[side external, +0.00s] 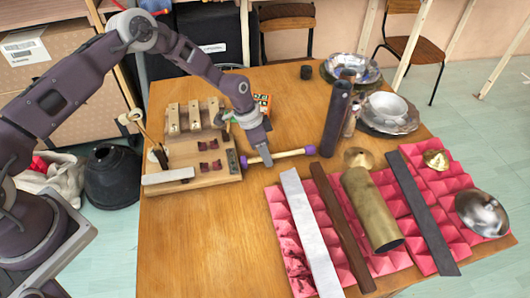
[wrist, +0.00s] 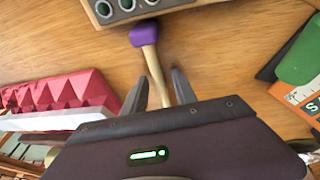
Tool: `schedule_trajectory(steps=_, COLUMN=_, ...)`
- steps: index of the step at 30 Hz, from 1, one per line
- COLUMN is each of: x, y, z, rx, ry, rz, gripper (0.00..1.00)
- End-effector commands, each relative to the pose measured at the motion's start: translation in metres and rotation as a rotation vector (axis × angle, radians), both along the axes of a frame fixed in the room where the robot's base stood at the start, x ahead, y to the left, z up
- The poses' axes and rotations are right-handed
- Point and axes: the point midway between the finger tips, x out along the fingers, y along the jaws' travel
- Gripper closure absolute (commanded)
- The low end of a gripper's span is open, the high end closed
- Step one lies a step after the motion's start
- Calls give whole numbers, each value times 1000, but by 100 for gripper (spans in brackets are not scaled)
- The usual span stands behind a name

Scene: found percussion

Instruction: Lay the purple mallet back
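The purple mallet (side external: 281,156) has a pale wooden handle and purple ends. It appears to lie on the table between the wooden rack (side external: 222,179) and the pink foam. In the wrist view, one purple head (wrist: 144,33) is close to the rack's edge with its round holes (wrist: 160,5). My gripper (side external: 264,160) is down at the mallet. In the wrist view, the fingers of my gripper (wrist: 159,78) stand apart on either side of the handle, with gaps visible. The handle's lower part is hidden behind my gripper body.
Pink foam (side external: 280,212) bearing bars, a brass tube (side external: 371,210) and metal bowls fills the front right. A dark upright cylinder (side external: 336,120) and stacked metal dishes (side external: 390,128) stand behind. A green and orange item (side external: 262,102) lies behind my gripper. The table's front left is clear.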

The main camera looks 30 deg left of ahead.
Motion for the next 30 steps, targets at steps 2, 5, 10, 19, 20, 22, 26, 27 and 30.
schedule_trajectory(steps=2, x=1, y=2, z=0, rx=2, ry=-2, rz=2, gripper=61)
schedule_trajectory(steps=5, x=1, y=2, z=0, rx=2, ry=-2, rz=2, gripper=61)
schedule_trajectory(steps=10, x=1, y=2, z=0, rx=2, ry=-2, rz=2, gripper=61)
schedule_trajectory(steps=19, x=-3, y=13, z=41, rx=1, ry=-4, rz=2, gripper=61)
schedule_trajectory(steps=20, x=-4, y=14, z=46, rx=2, ry=-3, rz=2, gripper=61)
schedule_trajectory(steps=22, x=-5, y=17, z=57, rx=1, ry=-4, rz=2, gripper=61)
schedule_trajectory(steps=26, x=-7, y=20, z=67, rx=1, ry=-2, rz=2, gripper=61)
schedule_trajectory(steps=27, x=-8, y=20, z=68, rx=1, ry=-1, rz=1, gripper=61)
schedule_trajectory(steps=30, x=-8, y=20, z=68, rx=1, ry=0, rz=1, gripper=61)
